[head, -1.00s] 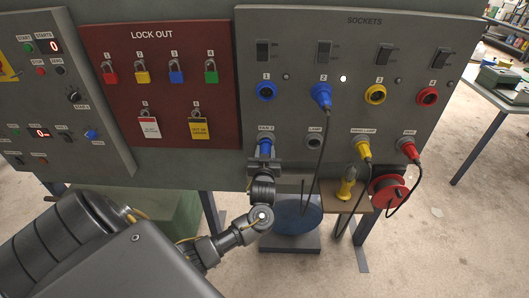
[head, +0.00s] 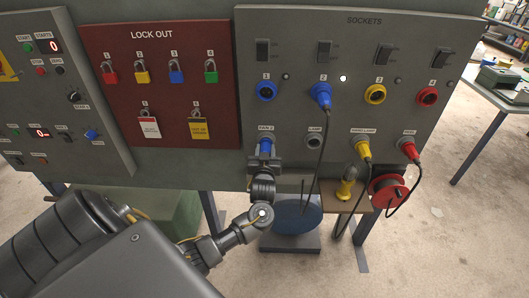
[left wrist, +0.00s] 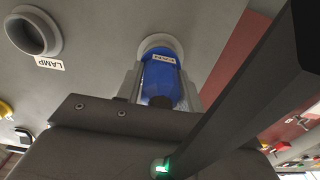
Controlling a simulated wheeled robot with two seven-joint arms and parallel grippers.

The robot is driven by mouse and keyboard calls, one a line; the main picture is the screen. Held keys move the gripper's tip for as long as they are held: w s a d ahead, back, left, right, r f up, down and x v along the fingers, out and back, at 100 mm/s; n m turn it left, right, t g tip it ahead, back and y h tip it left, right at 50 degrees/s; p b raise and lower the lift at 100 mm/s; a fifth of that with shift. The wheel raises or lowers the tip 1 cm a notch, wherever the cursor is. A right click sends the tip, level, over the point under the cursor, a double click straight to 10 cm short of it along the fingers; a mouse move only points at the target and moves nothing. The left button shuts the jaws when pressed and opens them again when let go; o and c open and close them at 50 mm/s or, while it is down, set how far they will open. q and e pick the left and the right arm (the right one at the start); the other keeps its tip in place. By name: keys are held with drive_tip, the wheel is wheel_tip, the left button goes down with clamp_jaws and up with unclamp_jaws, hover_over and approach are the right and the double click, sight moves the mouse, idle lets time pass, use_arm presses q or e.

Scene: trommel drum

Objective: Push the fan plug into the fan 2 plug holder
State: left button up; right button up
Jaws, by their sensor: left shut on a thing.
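The blue fan plug (head: 266,147) is at the FAN 2 holder on the lower left of the grey sockets panel. My left gripper (head: 265,160) is shut on it from below. In the left wrist view the plug (left wrist: 160,78) sits between my gripper's fingers (left wrist: 160,85), with its top at the round grey rim of the holder (left wrist: 160,43). How deep it sits in the holder is hard to tell. My right gripper is not in view.
The empty LAMP holder (head: 314,143) is just right of it. A blue plug (head: 321,96) with a hanging black cable is in socket 2. Yellow (head: 361,150) and red (head: 408,149) plugs sit in holders further right. The lock-out board (head: 165,85) is to the left.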

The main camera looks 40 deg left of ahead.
use_arm(q)
drive_tip(key=o, duration=1.3)
drive_tip(key=shift+o, duration=0.2)
drive_tip(key=shift+s+d+f, duration=0.1)
drive_tip(key=shift+s+d, duration=0.15)
drive_tip(key=shift+s, duration=0.1)
drive_tip(key=b+v, duration=0.1)
drive_tip(key=v, duration=0.9)
drive_tip(key=shift+b, duration=0.4)
